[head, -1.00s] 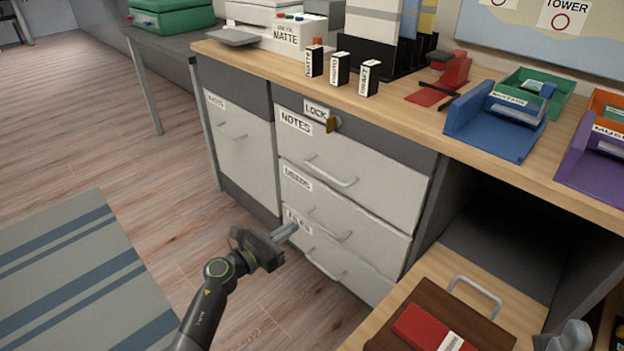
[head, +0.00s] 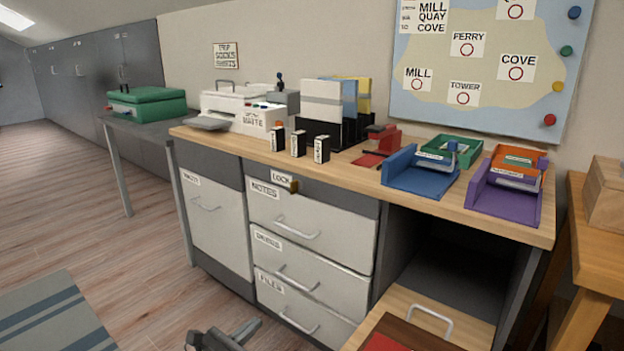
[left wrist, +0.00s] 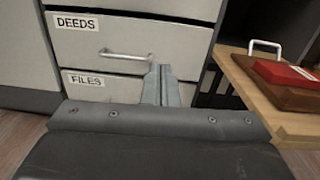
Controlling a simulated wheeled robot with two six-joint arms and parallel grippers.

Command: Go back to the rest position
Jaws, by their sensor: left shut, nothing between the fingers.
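My left gripper (head: 246,330) shows at the bottom of the head view, in front of the FILES drawer (head: 300,308). In the left wrist view its fingers (left wrist: 160,86) are together, with nothing between them. They point toward the DEEDS drawer (left wrist: 130,45) and the FILES drawer, apart from the handles as far as I can tell. The NOTES drawer (head: 310,228), DEEDS drawer and FILES drawer all look closed. My right gripper is not in view.
The desk top (head: 365,182) holds a printer (head: 235,108), several small boxes, blue (head: 420,178) and purple (head: 505,200) trays. A pulled-out wooden shelf (head: 400,305) with a handle juts out at lower right, carrying a brown board and red item.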

